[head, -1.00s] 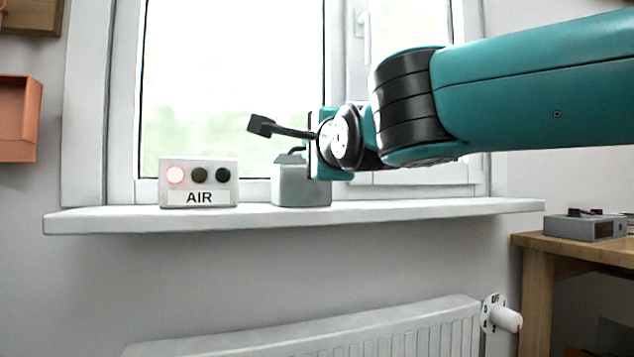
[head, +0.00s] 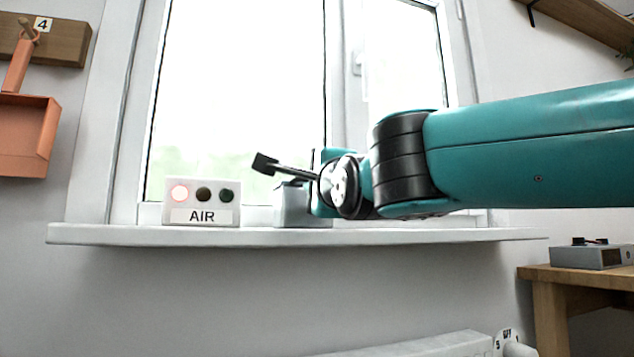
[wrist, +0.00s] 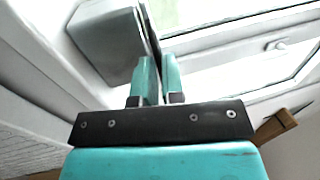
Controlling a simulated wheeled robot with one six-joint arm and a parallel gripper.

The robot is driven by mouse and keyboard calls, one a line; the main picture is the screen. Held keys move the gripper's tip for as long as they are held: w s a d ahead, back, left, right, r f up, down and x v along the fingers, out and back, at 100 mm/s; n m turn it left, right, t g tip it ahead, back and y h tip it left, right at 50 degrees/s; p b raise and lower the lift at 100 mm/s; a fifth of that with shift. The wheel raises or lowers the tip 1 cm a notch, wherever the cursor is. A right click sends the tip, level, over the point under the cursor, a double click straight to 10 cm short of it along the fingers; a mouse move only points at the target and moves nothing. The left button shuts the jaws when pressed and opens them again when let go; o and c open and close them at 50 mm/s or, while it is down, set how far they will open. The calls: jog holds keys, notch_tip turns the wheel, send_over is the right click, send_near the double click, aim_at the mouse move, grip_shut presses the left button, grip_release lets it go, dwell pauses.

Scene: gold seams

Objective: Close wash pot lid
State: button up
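The wash pot (head: 290,208) is a grey box on the white windowsill, partly hidden behind my gripper (head: 322,186) in the head view. In the wrist view, the wash pot (wrist: 100,40) fills the upper left. A thin dark upright plate, seemingly its lid (wrist: 149,28), stands along its right side, seen nearly edge-on. The teal fingers of my gripper (wrist: 160,72) are close together at the near end of this plate. I cannot tell whether they hold it, only touch it, or are fully shut.
A white AIR box (head: 201,202) with a lit red lamp stands on the windowsill (head: 150,235) left of the pot. The window is close behind. An orange dustpan (head: 25,135) hangs at the left. A grey device (head: 590,255) sits on a wooden table at the right.

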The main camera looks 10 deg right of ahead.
jog(key=o, duration=0.5)
jog(key=shift+f, duration=0.1)
jog(key=shift+c, duration=0.2)
jog(key=p+v, duration=0.7)
jog(key=v, duration=1)
jog(key=shift+s+d+f, duration=0.1)
jog(key=shift+d+f, duration=0.05)
